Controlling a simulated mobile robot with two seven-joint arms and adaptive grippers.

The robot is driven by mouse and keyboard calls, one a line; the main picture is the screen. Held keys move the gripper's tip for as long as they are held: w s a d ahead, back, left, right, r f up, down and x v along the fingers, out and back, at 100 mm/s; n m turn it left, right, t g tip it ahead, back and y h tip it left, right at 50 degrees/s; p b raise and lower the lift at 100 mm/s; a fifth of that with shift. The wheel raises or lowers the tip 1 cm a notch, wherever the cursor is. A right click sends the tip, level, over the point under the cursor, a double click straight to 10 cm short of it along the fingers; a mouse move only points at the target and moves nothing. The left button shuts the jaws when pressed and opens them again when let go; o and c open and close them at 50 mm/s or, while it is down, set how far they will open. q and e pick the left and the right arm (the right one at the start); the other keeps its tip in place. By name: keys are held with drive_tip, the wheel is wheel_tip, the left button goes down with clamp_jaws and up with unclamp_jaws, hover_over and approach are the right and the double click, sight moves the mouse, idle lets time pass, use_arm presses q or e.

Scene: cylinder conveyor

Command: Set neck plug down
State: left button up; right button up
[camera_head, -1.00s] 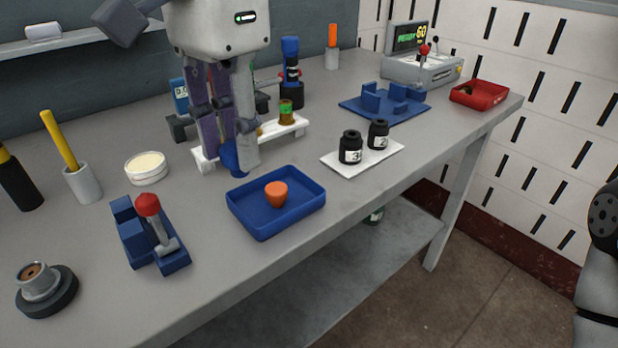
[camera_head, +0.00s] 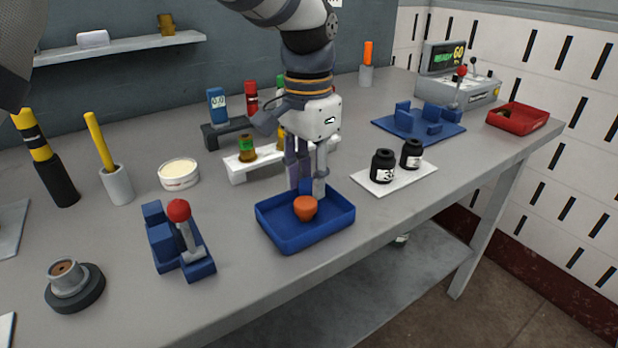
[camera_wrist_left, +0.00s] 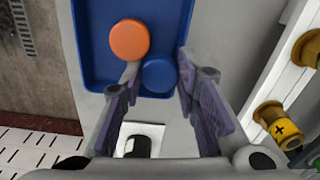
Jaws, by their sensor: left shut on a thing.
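The blue plug (camera_head: 306,187), which I take to be the neck plug, is mostly hidden by the fingers in the head view. It is a blue round piece (camera_wrist_left: 160,75) in the left wrist view. My left gripper (camera_head: 308,180) points down, shut on this plug at the back part of the blue tray (camera_head: 275,232). An orange plug (camera_head: 305,208) is in the tray close to the held one. In the left wrist view the fingertips (camera_wrist_left: 158,82) flank the blue plug near the tray's edge. I cannot tell whether the plug touches the tray floor. My right gripper is out of view.
A white rack (camera_head: 240,172) with small jars stands behind the tray. A white mat (camera_head: 400,182) with two black jars lies to the right. A blue fixture with a red-knobbed lever (camera_head: 180,210) stands to the left. The table before the tray is clear.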

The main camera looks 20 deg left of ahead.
sight(308, 183)
use_arm(q)
drive_tip(key=o, duration=0.8)
drive_tip(key=shift+s+f, duration=0.1)
drive_tip(key=shift+f, duration=0.2)
drive_tip(key=shift+r, duration=0.1)
wheel_tip(308, 183, up, 12)
drive_tip(key=shift+r, duration=0.1)
